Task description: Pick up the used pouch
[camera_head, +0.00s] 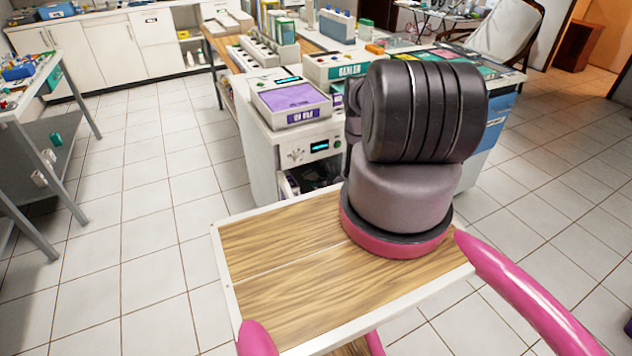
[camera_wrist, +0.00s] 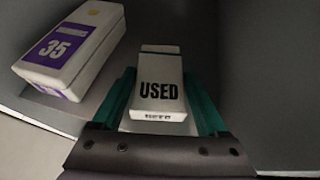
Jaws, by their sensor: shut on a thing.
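The used pouch (camera_wrist: 158,88) is a small white box-like packet with a dark band near its far end and "USED" in black letters. It shows in the wrist view, between the two green fingers of my gripper (camera_wrist: 160,102). My gripper is shut on the pouch, with a finger along each side. In the head view my arm's thick dark links hide the gripper, and the pouch does not show there.
In the wrist view a white box with a purple label "35" (camera_wrist: 52,50) lies just left of the pouch, between grey walls. In the head view a white cabinet (camera_head: 262,160) carries a purple-topped unit (camera_head: 292,98).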

